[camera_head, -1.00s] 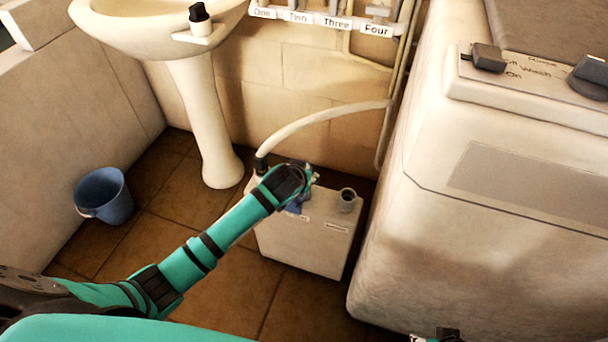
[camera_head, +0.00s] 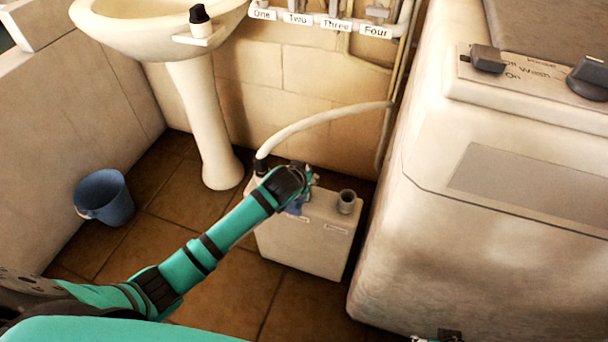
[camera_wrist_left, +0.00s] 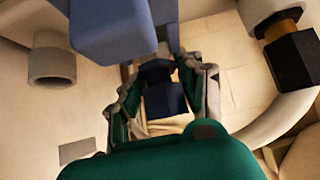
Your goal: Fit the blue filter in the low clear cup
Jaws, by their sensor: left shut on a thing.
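My left gripper (camera_head: 304,190) is over the top of a pale box on the floor. In the left wrist view the fingers (camera_wrist_left: 163,82) are shut on a dark blue block-shaped part (camera_wrist_left: 165,98). A larger blue-grey block (camera_wrist_left: 112,32) is just beyond the fingers, and a little blue (camera_head: 296,209) shows below the gripper in the head view. I cannot tell which blue piece is the filter. I make out no clear cup. A small dark piece at the bottom edge of the head view may be my right gripper (camera_head: 437,336); its fingers cannot be made out.
The pale box (camera_head: 300,245) has a grey round port (camera_head: 347,201) and a white hose (camera_head: 325,117) from a black fitting. A washing machine (camera_head: 480,240) stands close at right. A basin pedestal (camera_head: 205,120) and blue bucket (camera_head: 104,196) are left. Tiled floor between is clear.

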